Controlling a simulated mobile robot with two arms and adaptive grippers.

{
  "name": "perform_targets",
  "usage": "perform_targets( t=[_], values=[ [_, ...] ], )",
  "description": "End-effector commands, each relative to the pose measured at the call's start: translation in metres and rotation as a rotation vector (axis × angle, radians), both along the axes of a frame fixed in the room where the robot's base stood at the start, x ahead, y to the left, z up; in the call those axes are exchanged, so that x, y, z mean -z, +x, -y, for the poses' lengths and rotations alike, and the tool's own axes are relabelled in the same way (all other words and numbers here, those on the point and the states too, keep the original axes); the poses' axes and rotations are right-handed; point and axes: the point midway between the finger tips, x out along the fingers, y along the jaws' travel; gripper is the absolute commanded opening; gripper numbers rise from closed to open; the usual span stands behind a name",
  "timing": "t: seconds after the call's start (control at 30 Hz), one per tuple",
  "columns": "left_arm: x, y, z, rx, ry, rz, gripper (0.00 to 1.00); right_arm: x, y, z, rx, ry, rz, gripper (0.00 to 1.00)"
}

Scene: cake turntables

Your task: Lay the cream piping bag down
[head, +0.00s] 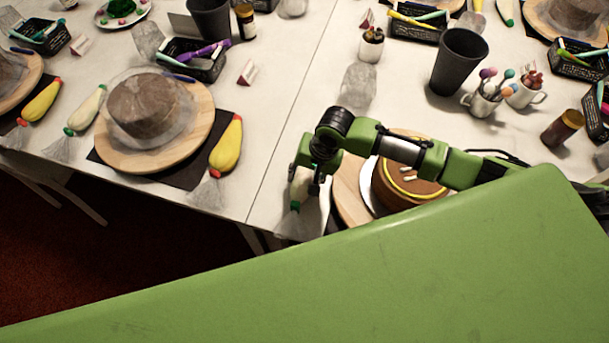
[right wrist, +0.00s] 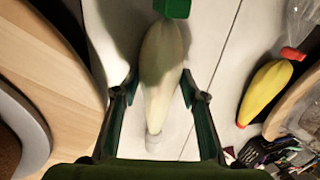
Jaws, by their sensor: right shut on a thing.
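The cream piping bag (right wrist: 160,80) is between the two fingers of my right gripper (right wrist: 158,92), which is shut on it. Its green collar (right wrist: 172,8) is at the top of the right wrist view. In the head view my right gripper (head: 312,180) points down near the front table edge, and partly hides the bag (head: 300,190). The bag's green collar (head: 294,206) and clear nozzle show below the gripper. I cannot tell whether the bag touches the table. My left gripper is not in view.
A brown cake (head: 392,195) on a round wooden board (head: 348,190) stands just right of the gripper. To the left is another board with a wrapped cake (head: 145,106), and a yellow piping bag (head: 227,145). A clear cup (head: 357,88) stands behind. White table lies bare between.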

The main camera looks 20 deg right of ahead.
Motion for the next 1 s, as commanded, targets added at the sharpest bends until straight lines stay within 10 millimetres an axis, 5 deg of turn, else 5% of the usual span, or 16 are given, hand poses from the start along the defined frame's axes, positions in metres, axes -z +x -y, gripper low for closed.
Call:
perform_targets(
  t=[0.37,0.4,0.47,0.83,1.0],
  values=[
    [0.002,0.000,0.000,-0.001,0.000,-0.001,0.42,0.007,0.001,0.000,0.000,0.001,0.002,0.32],
    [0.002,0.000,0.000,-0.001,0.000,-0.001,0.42,0.007,0.001,-0.001,0.000,0.001,0.002,0.47],
    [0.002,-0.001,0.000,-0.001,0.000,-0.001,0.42,0.006,0.001,0.000,0.000,0.001,0.002,0.59],
    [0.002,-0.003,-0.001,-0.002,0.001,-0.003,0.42,0.005,-0.001,0.001,0.000,0.000,0.000,0.59],
    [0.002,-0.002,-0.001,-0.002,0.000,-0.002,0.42,-0.015,-0.003,0.005,0.000,0.000,0.001,0.59]
  ],
)
